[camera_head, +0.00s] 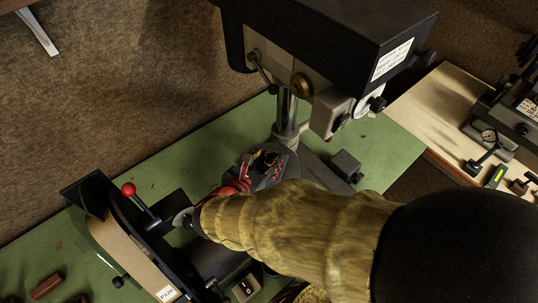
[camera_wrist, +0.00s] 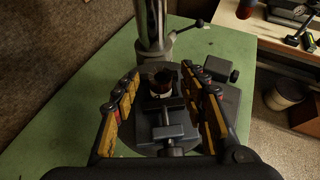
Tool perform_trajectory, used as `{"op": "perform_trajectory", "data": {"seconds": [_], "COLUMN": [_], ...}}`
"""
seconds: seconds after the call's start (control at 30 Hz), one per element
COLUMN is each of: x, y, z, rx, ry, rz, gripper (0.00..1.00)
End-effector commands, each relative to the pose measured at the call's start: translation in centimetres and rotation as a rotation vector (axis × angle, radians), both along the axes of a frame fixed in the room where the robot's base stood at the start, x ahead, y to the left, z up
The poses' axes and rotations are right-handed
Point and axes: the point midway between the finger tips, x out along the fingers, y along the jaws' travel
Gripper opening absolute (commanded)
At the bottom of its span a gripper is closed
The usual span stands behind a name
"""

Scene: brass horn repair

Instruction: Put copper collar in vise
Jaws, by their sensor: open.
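A small dark, brownish ring-shaped piece with a pale lower band, which looks like the copper collar (camera_wrist: 161,84), stands upright in the wrist view. It sits at the jaws of a dark grey vise (camera_wrist: 172,131) on the drill press table. I cannot tell whether the vise jaws touch it. My gripper (camera_wrist: 161,72) is open, its yellow-and-black fingers spread to either side of the collar with gaps between. In the head view my gripper (camera_head: 240,180) is partly hidden at the press table, behind my own arm; the vise is mostly hidden there.
The drill press head (camera_head: 325,45) and its steel column (camera_wrist: 151,25) stand close behind the vise. A belt sander (camera_head: 130,240) with a red-knobbed lever is at the left on the green bench (camera_head: 155,170). A pale bench (camera_head: 440,105) with tools stands at the right.

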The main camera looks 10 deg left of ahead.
Motion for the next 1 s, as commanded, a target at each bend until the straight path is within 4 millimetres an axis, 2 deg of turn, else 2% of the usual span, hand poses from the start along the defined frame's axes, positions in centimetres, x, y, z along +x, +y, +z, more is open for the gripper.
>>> {"op": "perform_trajectory", "data": {"seconds": [0.1, 0.3, 0.5, 0.87, 1.0], "x": [-2.3, -5.6, -7.6, -8.2, -7.6], "y": [0.7, 1.6, 2.0, 2.1, 0.6], "z": [1.3, 3.1, 4.2, 4.5, 4.8], "rx": [0.002, 0.002, -0.001, 0.000, 0.039], "ry": [0.000, 0.000, 0.000, 0.001, 0.013], "rz": [0.006, 0.006, 0.003, -0.001, -0.059], "gripper": [0.43, 0.43, 0.43, 0.43, 0.43]}}
